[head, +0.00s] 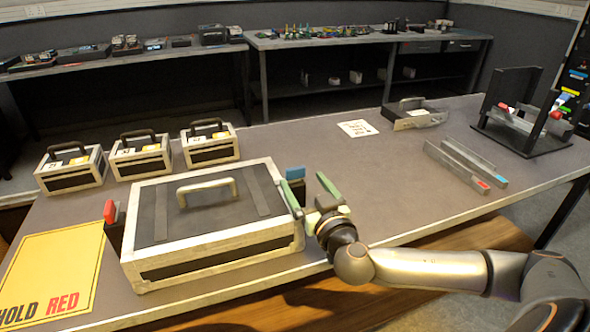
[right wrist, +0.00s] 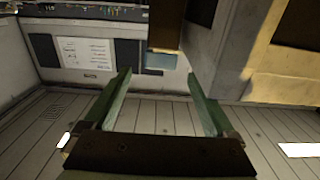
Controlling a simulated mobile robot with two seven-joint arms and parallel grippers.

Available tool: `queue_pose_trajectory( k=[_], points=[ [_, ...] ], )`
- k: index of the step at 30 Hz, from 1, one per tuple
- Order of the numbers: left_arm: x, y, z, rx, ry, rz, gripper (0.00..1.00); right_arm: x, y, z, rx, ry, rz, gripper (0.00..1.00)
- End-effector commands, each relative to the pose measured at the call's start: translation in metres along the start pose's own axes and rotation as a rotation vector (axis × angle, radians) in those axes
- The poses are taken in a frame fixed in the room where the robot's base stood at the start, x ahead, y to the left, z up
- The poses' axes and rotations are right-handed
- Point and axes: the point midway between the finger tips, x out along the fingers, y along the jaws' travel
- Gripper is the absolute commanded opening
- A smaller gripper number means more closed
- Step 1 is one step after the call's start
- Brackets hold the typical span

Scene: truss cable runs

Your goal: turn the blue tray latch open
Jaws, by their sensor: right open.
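A large black case with pale edges and a pale top handle (head: 150,225) sits on the table, front left. The blue tray latch (head: 295,173) stands upright on a dark mount at the case's right side. A red latch (head: 109,212) stands at the case's left side. My right gripper (head: 303,178) is open, its green fingers pointing at the blue latch. In the right wrist view the blue latch (right wrist: 160,61) shows just beyond and between the open fingertips (right wrist: 157,80), with nothing held. I cannot tell whether a finger touches it. My left gripper is not in view.
Several small handled cases (head: 141,158) stand behind the large case. A yellow sign (head: 50,268) lies at the left. Grey rails (head: 465,163), a grey tray (head: 413,115) and a black frame (head: 520,125) stand at the right. The table's middle is clear.

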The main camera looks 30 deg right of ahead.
Motion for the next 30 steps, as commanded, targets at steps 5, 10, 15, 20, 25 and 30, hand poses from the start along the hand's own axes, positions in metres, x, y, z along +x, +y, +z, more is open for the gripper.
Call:
queue_pose_trajectory(
  k=[5,10,15,20,25,30],
  points=[
    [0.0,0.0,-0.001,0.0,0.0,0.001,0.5,0.03,0.0,-0.001,0.001,0.002,0.0,0.9],
    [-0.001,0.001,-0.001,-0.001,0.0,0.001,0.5,0.049,0.0,-0.001,0.001,0.001,0.001,0.9],
    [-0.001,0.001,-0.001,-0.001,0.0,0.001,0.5,0.058,-0.001,0.0,0.001,-0.001,-0.001,0.9],
    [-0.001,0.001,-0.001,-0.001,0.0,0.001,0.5,0.06,-0.001,0.0,0.001,-0.001,-0.002,0.9],
    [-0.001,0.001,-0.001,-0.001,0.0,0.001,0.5,0.06,-0.001,0.0,0.0,-0.001,-0.001,0.88],
    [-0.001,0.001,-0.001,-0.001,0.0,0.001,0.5,0.06,-0.001,0.0,0.0,-0.001,-0.001,0.69]
  ],
)
